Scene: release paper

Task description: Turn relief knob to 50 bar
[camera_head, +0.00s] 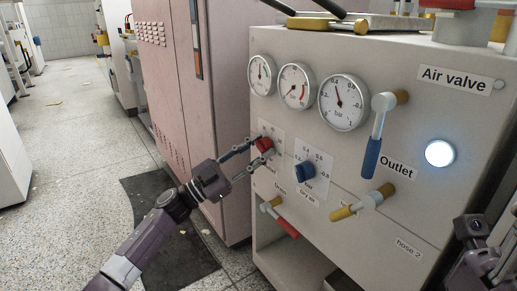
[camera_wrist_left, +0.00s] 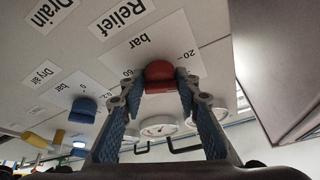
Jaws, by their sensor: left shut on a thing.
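The red relief knob (camera_head: 264,144) sits on the panel front below the left gauge, on a white scale plate. In the left wrist view the red knob (camera_wrist_left: 159,74) lies below the "Relief" label (camera_wrist_left: 125,14), with "bar" and parts of the scale, 20 and 60, showing. My left gripper (camera_head: 261,149) is shut on the red knob, with a blue-padded finger on each side; its fingers (camera_wrist_left: 160,84) also show in the left wrist view. The knob's pointer is hidden, so its setting cannot be told. My right gripper (camera_head: 474,240) is at the lower right edge, away from the knob.
A blue knob (camera_head: 304,172) is just right of the red one. Lever handles stick out: a blue one (camera_head: 371,157), a red one (camera_head: 285,227) and a yellow one (camera_head: 343,213). Three gauges sit above. A pink cabinet (camera_head: 178,90) stands left. A lit button (camera_head: 439,153) is at right.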

